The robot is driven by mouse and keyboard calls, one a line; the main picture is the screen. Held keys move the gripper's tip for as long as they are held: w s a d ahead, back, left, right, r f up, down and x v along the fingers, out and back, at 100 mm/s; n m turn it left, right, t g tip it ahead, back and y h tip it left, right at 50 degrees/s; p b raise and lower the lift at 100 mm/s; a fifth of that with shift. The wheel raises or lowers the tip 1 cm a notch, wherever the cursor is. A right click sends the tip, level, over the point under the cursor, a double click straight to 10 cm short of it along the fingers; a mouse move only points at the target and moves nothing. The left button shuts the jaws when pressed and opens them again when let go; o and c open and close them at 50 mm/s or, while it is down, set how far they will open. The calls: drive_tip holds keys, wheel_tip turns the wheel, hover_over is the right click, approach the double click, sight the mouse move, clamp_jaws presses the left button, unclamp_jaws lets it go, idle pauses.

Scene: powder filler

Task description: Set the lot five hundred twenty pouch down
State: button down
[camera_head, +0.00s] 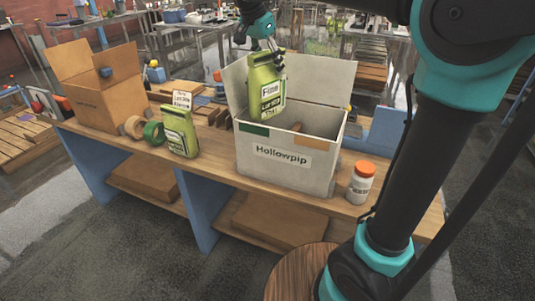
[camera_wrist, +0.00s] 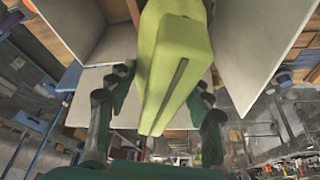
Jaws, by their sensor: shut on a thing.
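My gripper (camera_head: 268,48) is shut on the top of a green pouch (camera_head: 266,88) with a white label that seems to read "Fine" and a lot number too small to read surely. The pouch hangs upright above the open white box marked "Hollowpip" (camera_head: 285,170). In the wrist view the green pouch (camera_wrist: 172,75) fills the middle, with my fingers (camera_wrist: 160,110) on either side of it. A second green pouch (camera_head: 179,131) stands on the bench left of the white box. A small white label card (camera_head: 182,99) stands behind it.
The wooden bench (camera_head: 215,165) also holds an open cardboard box (camera_head: 105,100) at the left, a green tape roll (camera_head: 153,133), a tan tape roll (camera_head: 134,127) and a white jar with an orange lid (camera_head: 361,183) at the right. The white box's flaps stand raised behind.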

sight(260, 97)
drive_tip(key=f, duration=1.6)
drive_tip(key=shift+w, duration=0.4)
drive_tip(key=shift+f, duration=2.25)
drive_tip(key=c, duration=0.6)
unclamp_jaws()
drive_tip(key=shift+f, duration=0.1)
drive_tip(key=shift+c, duration=0.2)
drive_tip(key=v, duration=1.2)
drive_tip(key=shift+s, duration=0.1)
